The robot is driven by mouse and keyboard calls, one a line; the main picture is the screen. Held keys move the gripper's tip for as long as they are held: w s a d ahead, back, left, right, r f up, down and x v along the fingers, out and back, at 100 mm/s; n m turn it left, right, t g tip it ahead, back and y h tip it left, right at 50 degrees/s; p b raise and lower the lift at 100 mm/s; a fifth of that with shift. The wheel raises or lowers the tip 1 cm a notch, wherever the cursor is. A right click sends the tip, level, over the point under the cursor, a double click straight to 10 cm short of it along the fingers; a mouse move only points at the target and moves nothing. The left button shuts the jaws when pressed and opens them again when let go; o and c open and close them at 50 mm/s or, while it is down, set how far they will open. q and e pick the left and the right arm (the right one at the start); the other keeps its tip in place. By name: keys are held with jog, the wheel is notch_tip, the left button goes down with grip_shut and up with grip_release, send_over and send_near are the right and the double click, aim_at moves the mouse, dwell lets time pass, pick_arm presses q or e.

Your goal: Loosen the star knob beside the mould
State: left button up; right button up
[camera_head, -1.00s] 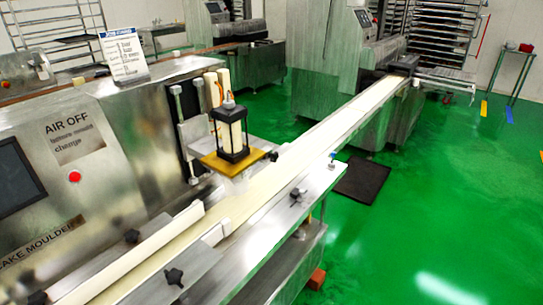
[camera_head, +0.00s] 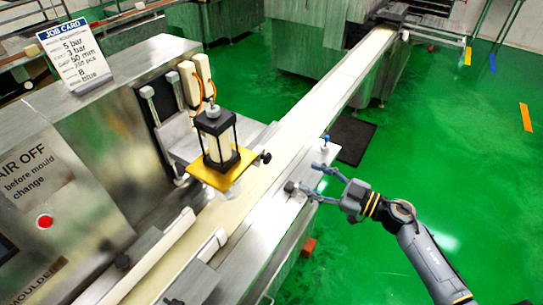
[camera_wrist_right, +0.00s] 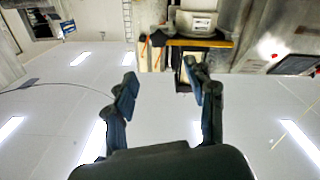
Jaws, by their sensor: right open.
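The mould (camera_head: 217,140) is a black-framed block with pale sides on a yellow plate (camera_head: 212,176), above the conveyor belt. A black star knob (camera_head: 265,157) sticks out beside the plate's right side. My right gripper (camera_head: 312,178) is open and empty, its two fingers pointing left toward the mould, apart from that star knob. In the right wrist view, the open fingers (camera_wrist_right: 162,84) show with the yellow plate (camera_wrist_right: 190,42) beyond them, upside down. The right-hand finger there overlaps dark parts near the plate, so the star knob is unclear. My left gripper is not in view.
A dark rail knob (camera_head: 290,187) is close to my lower fingertip, and a blue-topped knob (camera_head: 326,138) stands farther along the rail. The machine cabinet with a red button (camera_head: 44,221) and a job card (camera_head: 75,54) is at left. Green floor (camera_head: 440,130) is open at right.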

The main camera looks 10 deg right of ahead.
jog(key=p, duration=0.1)
send_near(269, 159)
jog(key=x, duration=0.7)
jog(key=shift+w+p, duration=0.2)
jog(key=shift+p, duration=0.2)
jog(key=shift+w+a+f, duration=0.1)
jog(key=shift+w+a, duration=0.2)
jog(key=shift+a, duration=0.05)
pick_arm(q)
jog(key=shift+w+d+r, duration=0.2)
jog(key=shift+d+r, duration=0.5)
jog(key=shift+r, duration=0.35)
pick_arm(e)
jog(key=c, duration=1.1)
grip_shut()
